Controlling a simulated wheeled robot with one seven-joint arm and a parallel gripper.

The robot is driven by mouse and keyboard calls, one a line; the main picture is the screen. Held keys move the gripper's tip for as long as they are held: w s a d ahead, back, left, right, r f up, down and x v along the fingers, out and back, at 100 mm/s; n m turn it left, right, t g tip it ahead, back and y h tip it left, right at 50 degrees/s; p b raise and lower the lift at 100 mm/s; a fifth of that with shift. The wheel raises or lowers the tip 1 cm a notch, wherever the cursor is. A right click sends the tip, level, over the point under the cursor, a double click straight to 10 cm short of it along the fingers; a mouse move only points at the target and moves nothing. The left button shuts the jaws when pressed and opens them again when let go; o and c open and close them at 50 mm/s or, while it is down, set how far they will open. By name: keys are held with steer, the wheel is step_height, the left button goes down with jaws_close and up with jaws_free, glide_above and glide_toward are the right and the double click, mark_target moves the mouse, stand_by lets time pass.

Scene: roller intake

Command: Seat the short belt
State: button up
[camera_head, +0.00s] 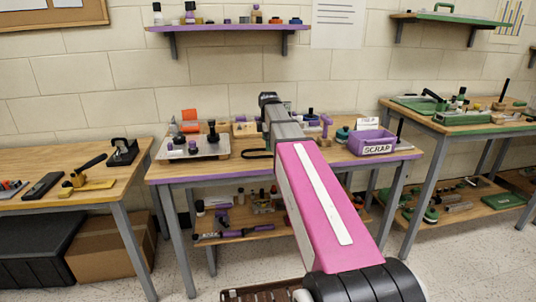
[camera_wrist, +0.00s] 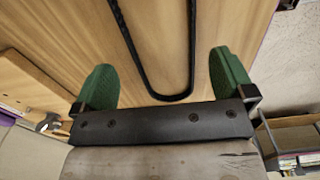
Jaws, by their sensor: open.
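A thin black belt (camera_wrist: 138,60) lies as a narrow loop on the wooden tabletop in the wrist view. Its rounded end sits between my gripper's fingers, and its far end runs out of the picture. My gripper (camera_wrist: 162,62) is open, its two green fingers wide apart on either side of the loop and holding nothing. In the head view a dark belt loop (camera_head: 257,155) shows near the front of the purple-edged table (camera_head: 170,171), left of my arm. My arm hides part of that table, and my fingers cannot be made out there.
A light tray (camera_head: 186,154) with dark and purple parts stands left on the table. A purple SCRAP bin (camera_head: 372,144) stands right. Side tables, yellow-edged (camera_head: 132,170) and green-edged (camera_head: 412,117), flank the middle one.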

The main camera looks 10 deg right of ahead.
step_height(320, 180, down, 4)
steer(key=shift+s+d+r, duration=0.1)
steer(key=shift+r, duration=0.15)
steer(key=c, duration=0.8)
steer(key=shift+c, duration=0.2)
steer(key=shift+r, duration=0.1)
